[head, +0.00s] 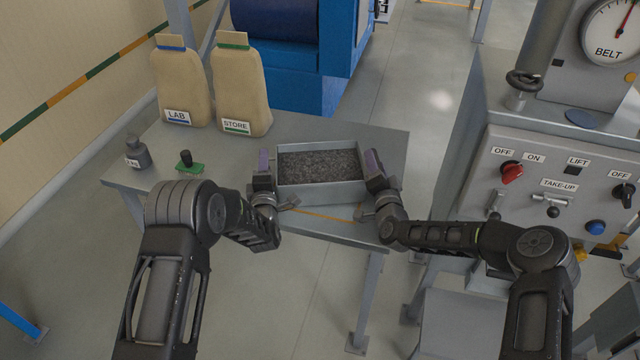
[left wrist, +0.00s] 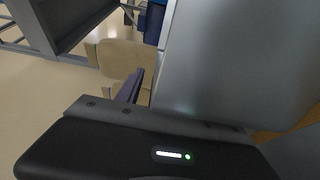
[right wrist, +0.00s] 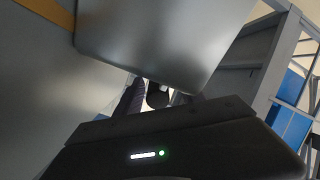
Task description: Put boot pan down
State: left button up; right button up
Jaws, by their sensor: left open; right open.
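The boot pan (head: 318,187) is a grey rectangular metal pan holding dark granular material. It sits level at the grey table's (head: 225,160) right part in the head view. My left gripper (head: 264,172) is open at the pan's left end, and my right gripper (head: 376,168) is open at its right end. The pan's grey wall fills much of the left wrist view (left wrist: 235,65) and the upper part of the right wrist view (right wrist: 160,40). I cannot tell whether the fingers touch the pan. An orange line on the table shows at the pan's front edge.
Two tan sacks, LAB (head: 182,90) and STORE (head: 240,95), stand at the table's back left. A small grey bottle (head: 137,152) and a green-based stamp-like item (head: 187,163) are near the left edge. A control panel (head: 560,185) stands right of the table.

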pick_arm(q)
jog(key=s, duration=0.5)
jog(key=s+d, duration=0.1)
jog(key=s, duration=0.2)
jog(key=shift+d, duration=0.1)
jog(key=shift+s+d+f, duration=0.15)
jog(key=shift+s, duration=0.2)
jog(key=shift+s+d+f, duration=0.15)
jog(key=shift+s, duration=0.2)
jog(key=shift+s+a+r, duration=0.1)
jog(key=shift+s, duration=0.3)
jog(key=shift+s+a+r, duration=0.15)
jog(key=shift+s+r, duration=0.05)
pick_arm(e)
jog(key=shift+s, duration=0.1)
jog(key=shift+s+d, duration=0.25)
jog(key=shift+s, duration=1.7)
jog(key=shift+s+d, duration=0.2)
jog(key=shift+s, duration=1.8)
jog(key=shift+s+d, duration=0.25)
jog(key=shift+s, duration=1.7)
pick_arm(q)
jog(key=shift+r, duration=0.15)
notch_tip(320, 180, up, 8)
jog(key=p, duration=0.3)
pick_arm(e)
jog(key=shift+r, duration=1.7)
